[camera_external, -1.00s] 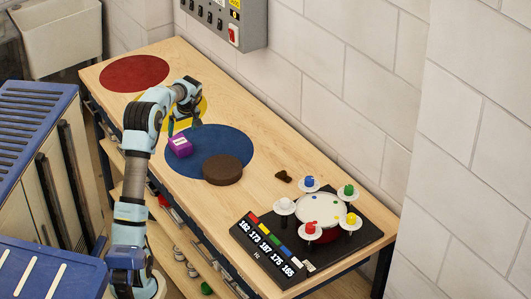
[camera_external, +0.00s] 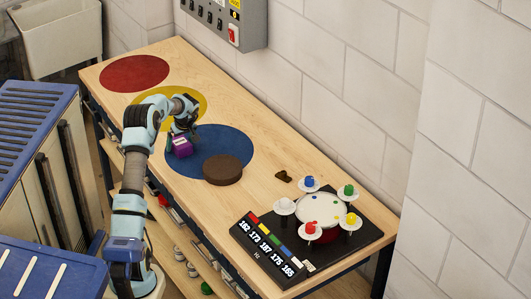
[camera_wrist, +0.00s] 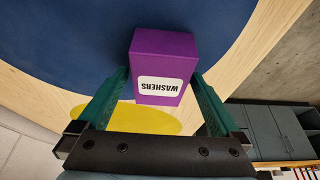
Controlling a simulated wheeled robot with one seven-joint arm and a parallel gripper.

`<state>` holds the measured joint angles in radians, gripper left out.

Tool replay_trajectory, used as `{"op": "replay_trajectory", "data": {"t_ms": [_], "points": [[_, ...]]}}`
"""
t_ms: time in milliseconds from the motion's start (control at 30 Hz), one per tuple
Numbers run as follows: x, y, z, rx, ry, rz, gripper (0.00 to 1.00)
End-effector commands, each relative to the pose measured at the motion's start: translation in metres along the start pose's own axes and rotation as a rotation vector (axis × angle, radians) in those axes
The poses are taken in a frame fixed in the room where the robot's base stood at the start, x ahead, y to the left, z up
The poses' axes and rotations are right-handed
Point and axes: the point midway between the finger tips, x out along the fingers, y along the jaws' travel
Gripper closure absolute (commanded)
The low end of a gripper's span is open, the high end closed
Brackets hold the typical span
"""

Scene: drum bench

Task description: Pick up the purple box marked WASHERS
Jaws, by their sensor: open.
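The purple box marked WASHERS (camera_external: 181,150) stands on the left part of the blue circle (camera_external: 222,140) on the bench. In the wrist view the purple box (camera_wrist: 164,55) shows its white label upside down. My gripper (camera_wrist: 160,85) is open, with one green finger on each side of the box's near end. I cannot tell whether the fingers touch it. In the external view my gripper (camera_external: 180,135) is down at the box and partly hides it.
A dark brown round block (camera_external: 222,170) stands on the blue circle, right of the box. Yellow (camera_external: 190,98) and red (camera_external: 134,73) circles lie farther left. A black board (camera_external: 340,255) with a drum and coloured knobs fills the bench's right end. A wall runs behind.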

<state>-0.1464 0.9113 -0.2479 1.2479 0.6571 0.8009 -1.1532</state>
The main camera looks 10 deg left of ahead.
Motion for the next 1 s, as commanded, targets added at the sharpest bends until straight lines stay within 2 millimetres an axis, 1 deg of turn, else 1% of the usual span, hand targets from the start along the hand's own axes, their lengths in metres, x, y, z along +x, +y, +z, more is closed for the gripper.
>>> {"op": "replay_trajectory", "data": {"t_ms": [267, 1000], "points": [[0.0032, 0.0002, -0.0001, 0.0, 0.001, 0.001, 0.0], [0.0028, 0.0001, -0.0002, 0.0, 0.001, 0.001, 0.83]]}}
